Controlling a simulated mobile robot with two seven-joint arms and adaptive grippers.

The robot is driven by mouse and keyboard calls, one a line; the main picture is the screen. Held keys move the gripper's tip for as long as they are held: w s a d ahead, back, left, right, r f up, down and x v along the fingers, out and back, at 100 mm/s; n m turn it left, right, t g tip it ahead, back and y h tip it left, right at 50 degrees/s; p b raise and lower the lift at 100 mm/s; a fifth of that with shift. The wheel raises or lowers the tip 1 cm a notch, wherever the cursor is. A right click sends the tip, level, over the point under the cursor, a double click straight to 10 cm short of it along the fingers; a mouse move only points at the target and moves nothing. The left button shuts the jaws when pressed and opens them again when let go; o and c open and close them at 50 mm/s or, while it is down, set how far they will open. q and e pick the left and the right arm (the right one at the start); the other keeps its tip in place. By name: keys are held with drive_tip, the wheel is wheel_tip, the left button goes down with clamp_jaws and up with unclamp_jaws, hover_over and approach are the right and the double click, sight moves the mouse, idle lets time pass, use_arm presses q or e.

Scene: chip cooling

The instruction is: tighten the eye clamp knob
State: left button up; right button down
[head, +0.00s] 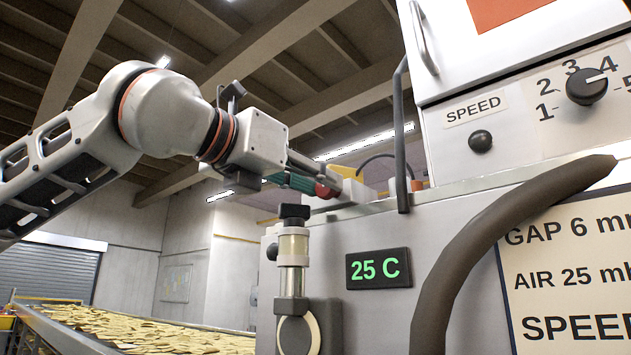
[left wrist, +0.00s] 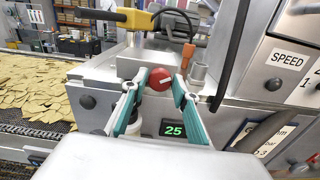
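The eye clamp knob is a round red knob (left wrist: 160,79) with a short pale mark on its face, in the middle of the left wrist view. It shows as a small red shape (head: 324,190) in the head view. My left gripper (left wrist: 159,84) has teal-lined fingers, one on each side of the knob. The fingers are apart, and narrow gaps seem to show beside the knob; contact is hard to tell. In the head view my left gripper (head: 318,187) reaches the knob from the left. A yellow sensor body (left wrist: 126,18) stands behind the knob. My right gripper is not in view.
A green "25 C" display (head: 379,268) is on the machine front below. A sight-glass fitting (head: 293,246) stands under my left gripper. A speed dial (head: 587,86) is at upper right. A belt of chips (head: 150,330) runs at lower left.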

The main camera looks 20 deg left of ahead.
use_arm(q)
drive_tip(key=c, duration=0.4)
drive_tip(key=shift+w+f+n+b, duration=0.15)
drive_tip(key=shift+n+b, duration=0.4)
drive_tip(key=shift+n, duration=0.75)
drive_tip(key=n, duration=0.4)
drive_tip(key=shift+a+n, duration=0.1)
drive_tip(key=shift+n, duration=2.5)
drive_tip(key=o, duration=1.1)
drive_tip(key=shift+c, duration=0.2)
